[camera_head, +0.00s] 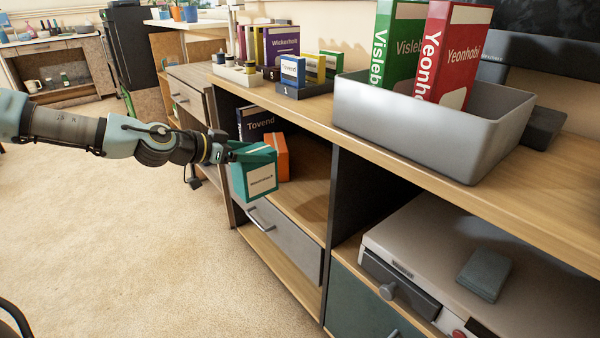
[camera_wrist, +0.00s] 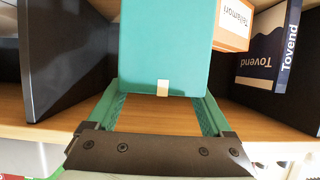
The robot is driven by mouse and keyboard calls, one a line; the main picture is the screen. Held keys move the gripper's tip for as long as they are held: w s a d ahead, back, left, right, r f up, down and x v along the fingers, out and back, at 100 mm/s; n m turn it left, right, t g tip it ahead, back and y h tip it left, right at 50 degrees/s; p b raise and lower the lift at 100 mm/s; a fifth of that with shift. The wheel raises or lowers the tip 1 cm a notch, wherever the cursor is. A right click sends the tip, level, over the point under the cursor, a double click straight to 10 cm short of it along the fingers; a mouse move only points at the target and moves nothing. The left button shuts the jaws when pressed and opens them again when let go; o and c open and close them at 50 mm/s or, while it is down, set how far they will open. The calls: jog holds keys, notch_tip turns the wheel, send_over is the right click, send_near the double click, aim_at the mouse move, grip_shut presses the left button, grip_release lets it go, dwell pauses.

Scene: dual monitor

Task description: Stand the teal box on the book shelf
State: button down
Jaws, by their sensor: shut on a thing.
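The teal box (camera_head: 256,176) is held upright by my gripper (camera_head: 232,150) at the front of the open shelf compartment. In the wrist view the teal box (camera_wrist: 168,45) fills the upper middle, between the two green fingers of my gripper (camera_wrist: 163,100). My gripper is shut on the box. The book shelf (camera_head: 308,200) has a wooden board, seen below the box in the wrist view. An orange box (camera_head: 283,157) stands behind and right of the teal box in the head view. A dark Tovend book (camera_head: 258,124) stands farther in. I cannot tell whether the teal box touches the board.
A dark divider (camera_wrist: 66,55) bounds the compartment at left in the wrist view. Below the board is a grey drawer (camera_head: 275,243). A grey bin (camera_head: 435,122) with large books stands on the top. The carpet (camera_head: 120,240) in front is clear.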

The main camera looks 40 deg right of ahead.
jog(key=shift+s+d+f+b, duration=0.2)
jog(key=shift+f+b, duration=0.15)
jog(key=shift+b, duration=0.25)
jog(key=d+b, duration=0.1)
jog(key=d, duration=1.3)
notch_tip(320, 180, down, 6)
jog(key=b, duration=0.2)
jog(key=shift+s+d+f+b, duration=0.15)
jog(key=shift+s+d+b, duration=0.05)
jog(key=shift+s+b, duration=0.15)
grip_release()
jog(key=shift+a, duration=0.1)
jog(key=p+v, duration=0.2)
jog(key=v, duration=1)
jog(key=shift+p, duration=0.3)
